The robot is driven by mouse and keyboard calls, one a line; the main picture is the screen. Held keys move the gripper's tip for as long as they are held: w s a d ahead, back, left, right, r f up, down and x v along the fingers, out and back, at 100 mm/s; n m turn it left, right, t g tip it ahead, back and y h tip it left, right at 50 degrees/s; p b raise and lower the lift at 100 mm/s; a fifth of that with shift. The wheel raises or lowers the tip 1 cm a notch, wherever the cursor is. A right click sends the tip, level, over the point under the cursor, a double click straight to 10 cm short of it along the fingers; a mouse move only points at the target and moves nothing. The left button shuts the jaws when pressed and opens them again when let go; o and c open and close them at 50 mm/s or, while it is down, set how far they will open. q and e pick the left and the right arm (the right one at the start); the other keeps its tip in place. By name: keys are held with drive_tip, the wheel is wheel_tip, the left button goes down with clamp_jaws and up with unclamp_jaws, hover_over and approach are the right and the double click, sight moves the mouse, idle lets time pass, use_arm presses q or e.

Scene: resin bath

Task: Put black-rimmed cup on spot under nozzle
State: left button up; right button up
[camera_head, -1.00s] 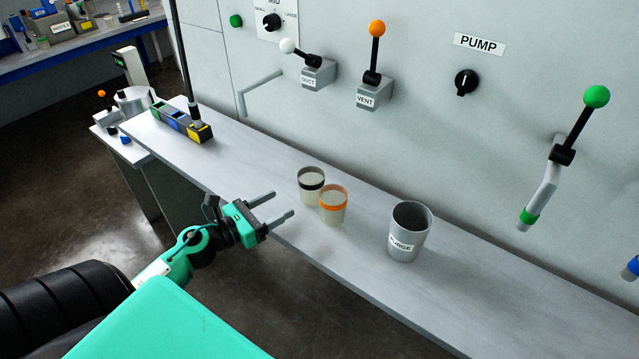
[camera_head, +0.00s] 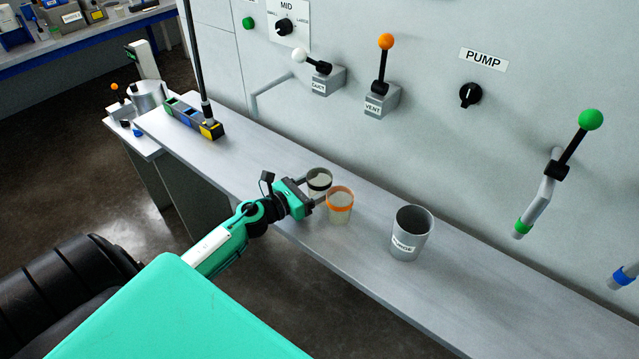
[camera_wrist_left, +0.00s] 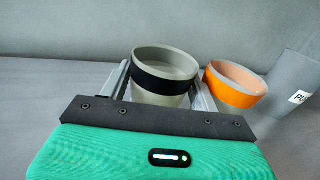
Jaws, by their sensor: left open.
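The black-rimmed cup (camera_head: 319,181) stands upright on the shelf, just left of and behind the orange-rimmed cup (camera_head: 340,206). My left gripper (camera_head: 318,190) is open, with its fingers reaching to the black-rimmed cup. In the left wrist view the black-rimmed cup (camera_wrist_left: 163,80) stands between the two fingers, and the right finger lies in the narrow gap beside the orange-rimmed cup (camera_wrist_left: 235,85). Nozzles hang from the wall, one with a green band (camera_head: 522,228) and one with a blue band (camera_head: 622,278). The spot below them is not clearly visible. My right gripper is not in view.
A grey PURGE bin (camera_head: 411,232) stands on the shelf right of the cups. The shelf (camera_head: 500,285) is clear to its right. A row of coloured blocks (camera_head: 193,117) with a dark pole sits at the left. Levers (camera_head: 382,75) stick out from the wall.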

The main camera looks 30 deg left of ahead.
use_arm(q)
drive_tip(key=shift+x, duration=0.8)
drive_tip(key=c, duration=0.8)
